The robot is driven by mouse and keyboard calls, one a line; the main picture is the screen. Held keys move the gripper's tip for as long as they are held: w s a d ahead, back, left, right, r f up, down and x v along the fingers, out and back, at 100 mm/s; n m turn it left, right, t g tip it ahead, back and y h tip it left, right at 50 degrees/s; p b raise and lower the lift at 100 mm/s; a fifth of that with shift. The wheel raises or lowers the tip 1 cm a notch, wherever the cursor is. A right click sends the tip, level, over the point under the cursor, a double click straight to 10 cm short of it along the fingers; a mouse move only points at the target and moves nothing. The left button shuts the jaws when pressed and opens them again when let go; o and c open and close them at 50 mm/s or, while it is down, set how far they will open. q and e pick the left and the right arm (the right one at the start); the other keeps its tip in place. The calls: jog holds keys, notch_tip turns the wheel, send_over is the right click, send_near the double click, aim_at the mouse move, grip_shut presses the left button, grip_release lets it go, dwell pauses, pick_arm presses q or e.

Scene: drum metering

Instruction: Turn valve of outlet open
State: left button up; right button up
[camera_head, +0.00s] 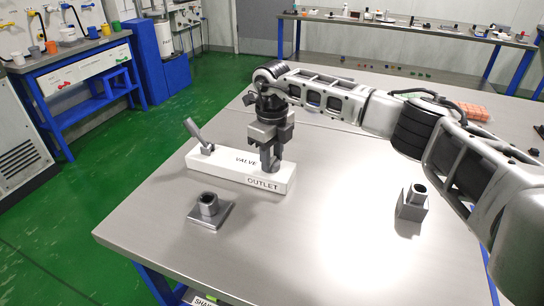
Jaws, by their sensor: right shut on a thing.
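A white block (220,172) marked VALVE and OUTLET lies on the steel table. A grey lever (194,132) stands tilted at the block's left end. The outlet valve handle (268,165) is at the right end, above the word OUTLET. My right gripper (271,150) comes down from above over this end and is shut on the outlet valve handle. The fingers hide much of the handle, so its exact angle is hard to tell. My left gripper is not in view.
A grey square-based socket part (210,210) sits in front of the block, and another grey block with a socket top (413,203) stands to the right. The table (310,245) between them is bare. An orange item (473,111) lies at the back right.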

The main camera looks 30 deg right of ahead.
aim_at(272, 161)
jog(key=shift+r+n, duration=0.15)
jog(key=shift+n, duration=0.15)
jog(key=o, duration=1)
jog(key=shift+c, duration=0.2)
pick_arm(q)
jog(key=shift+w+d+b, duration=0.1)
jog(key=shift+b, duration=0.3)
pick_arm(e)
notch_tip(272, 161, up, 16)
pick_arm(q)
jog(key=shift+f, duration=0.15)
